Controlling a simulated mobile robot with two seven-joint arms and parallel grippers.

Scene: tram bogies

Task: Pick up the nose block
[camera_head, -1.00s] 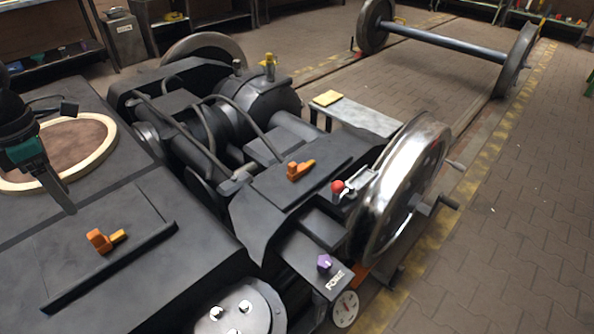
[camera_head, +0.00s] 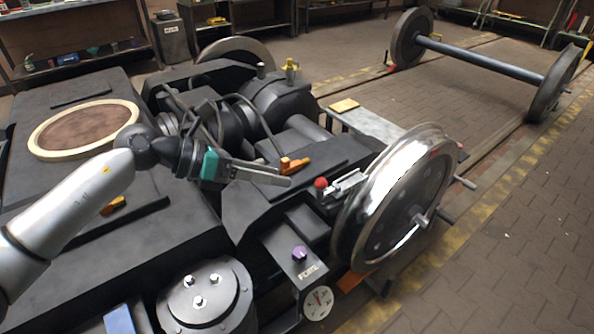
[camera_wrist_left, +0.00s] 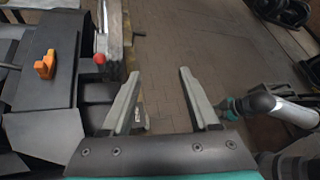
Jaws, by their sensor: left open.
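Two orange blocks are in the head view; I cannot tell by looks which is the nose block. One orange block (camera_head: 292,165) sits on the dark plate near the bright wheel. It also shows at the left of the left wrist view (camera_wrist_left: 45,65), standing on a dark surface, outside my fingers. The other orange block (camera_head: 113,204) lies on the left dark deck, partly hidden by my left arm. My left gripper (camera_head: 288,181) is open and empty, its fingertips close to the first block in the picture. My right gripper (camera_wrist_left: 222,105) seems to show at the right of the wrist view, its fingers unclear.
A red ball knob (camera_head: 321,183) on a metal clamp stands right of the first block, beside the shiny wheel (camera_head: 395,200). Hoses curve over the bogie behind. A purple knob (camera_head: 299,253) and a gauge (camera_head: 318,303) are in front. Paved floor lies to the right.

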